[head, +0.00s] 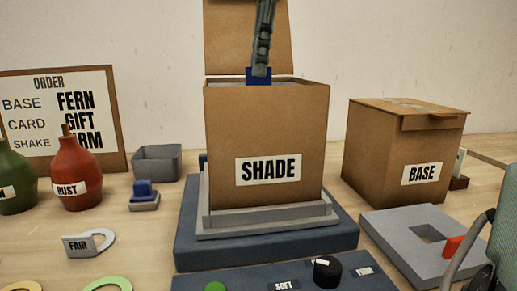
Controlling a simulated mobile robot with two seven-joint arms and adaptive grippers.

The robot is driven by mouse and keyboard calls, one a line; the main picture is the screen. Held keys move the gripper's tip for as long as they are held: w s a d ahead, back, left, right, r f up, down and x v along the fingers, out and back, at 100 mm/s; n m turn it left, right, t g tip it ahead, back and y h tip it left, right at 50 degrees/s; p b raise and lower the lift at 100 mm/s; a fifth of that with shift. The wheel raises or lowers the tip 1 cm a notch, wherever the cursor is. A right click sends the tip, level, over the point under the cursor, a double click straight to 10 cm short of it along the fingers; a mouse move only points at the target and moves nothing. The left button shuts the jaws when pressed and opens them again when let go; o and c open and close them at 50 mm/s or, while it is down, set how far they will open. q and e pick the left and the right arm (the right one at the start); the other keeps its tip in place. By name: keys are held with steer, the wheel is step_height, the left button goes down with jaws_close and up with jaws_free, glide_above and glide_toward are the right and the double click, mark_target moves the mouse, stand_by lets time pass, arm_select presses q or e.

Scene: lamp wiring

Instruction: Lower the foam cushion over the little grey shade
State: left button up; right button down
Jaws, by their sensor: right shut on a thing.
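The open cardboard box labelled SHADE (225,135) stands upright in a grey tray on a dark blue platform. My right gripper (262,66) comes down from above, shut on a blue block (257,77) at the box opening. The block's lower part is hidden behind the front wall. It may be the grip of the foam cushion, but no cushion can be made out in the box. The little grey shade is not visible; the box walls hide most of the inside.
The raised lid (225,35) stands behind the gripper. A closed BASE box (375,150) and a grey slab with a square hole (395,235) are at right. A red bottle (75,165), a grey bin (157,165) and a small blue-topped block (143,190) are at left.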

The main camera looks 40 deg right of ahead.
mark_target(260, 82)
steer(key=shift+f, duration=0.1)
steer(key=shift+f+b, duration=0.35)
steer(key=shift+f, duration=0.3)
steer(key=shift+f, duration=0.2)
stand_by(0.3)
steer(key=shift+f+b, duration=0.35)
steer(key=shift+f, duration=0.2)
steer(key=shift+f, duration=0.4)
steer(key=shift+f+b, duration=0.25)
steer(key=shift+b, duration=0.05)
steer(key=shift+f, duration=0.1)
steer(key=shift+f, duration=0.3)
stand_by(0.6)
